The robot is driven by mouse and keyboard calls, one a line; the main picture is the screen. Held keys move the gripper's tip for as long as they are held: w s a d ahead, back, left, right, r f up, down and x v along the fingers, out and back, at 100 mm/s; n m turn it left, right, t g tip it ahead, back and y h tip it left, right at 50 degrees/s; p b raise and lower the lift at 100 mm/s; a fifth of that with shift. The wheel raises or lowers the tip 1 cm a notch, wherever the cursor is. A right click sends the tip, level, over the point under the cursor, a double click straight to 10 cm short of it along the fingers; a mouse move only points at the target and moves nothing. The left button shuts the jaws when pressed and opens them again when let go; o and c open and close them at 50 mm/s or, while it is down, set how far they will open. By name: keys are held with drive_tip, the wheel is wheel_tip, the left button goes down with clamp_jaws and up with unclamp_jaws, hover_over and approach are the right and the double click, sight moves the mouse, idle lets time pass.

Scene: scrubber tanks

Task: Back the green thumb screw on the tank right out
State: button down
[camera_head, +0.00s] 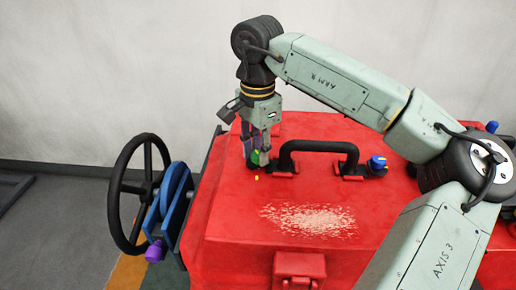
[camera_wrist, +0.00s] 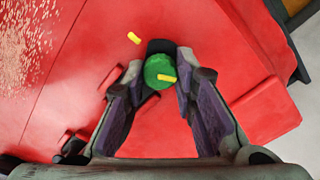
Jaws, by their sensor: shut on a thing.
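The green thumb screw (camera_wrist: 158,72) sits on the red tank lid (camera_head: 232,215), between my gripper's fingertips. In the wrist view it shows as a round green head with a yellow mark on it, and a dark collar lies just beyond it. My gripper (camera_wrist: 159,80) is shut on the screw, one finger on each side. In the head view my gripper (camera_head: 257,155) points down at the lid, left of the black handle, and only a little green (camera_head: 261,158) shows. A second yellow mark (camera_wrist: 134,38) lies on the red lid beside the screw. The screw's shank is hidden.
The black handle (camera_head: 318,147) arches from the lid right of my gripper. A blue knob (camera_head: 377,163) stands beyond it. A black handwheel (camera_head: 125,195) with a blue bracket and a purple knob (camera_head: 154,252) stands left of the tank.

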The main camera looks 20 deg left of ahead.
sight(258, 154)
drive_tip(key=n, duration=0.6)
drive_tip(key=shift+s+f+n, duration=0.15)
drive_tip(key=shift+f+n, duration=0.05)
drive_tip(key=shift+n, duration=0.1)
drive_tip(key=n, duration=0.6)
drive_tip(key=shift+r, duration=0.1)
idle(0.3)
drive_tip(key=c, duration=1.3)
unclamp_jaws()
drive_tip(key=shift+r, duration=0.15)
wheel_tip(258, 154, up, 12)
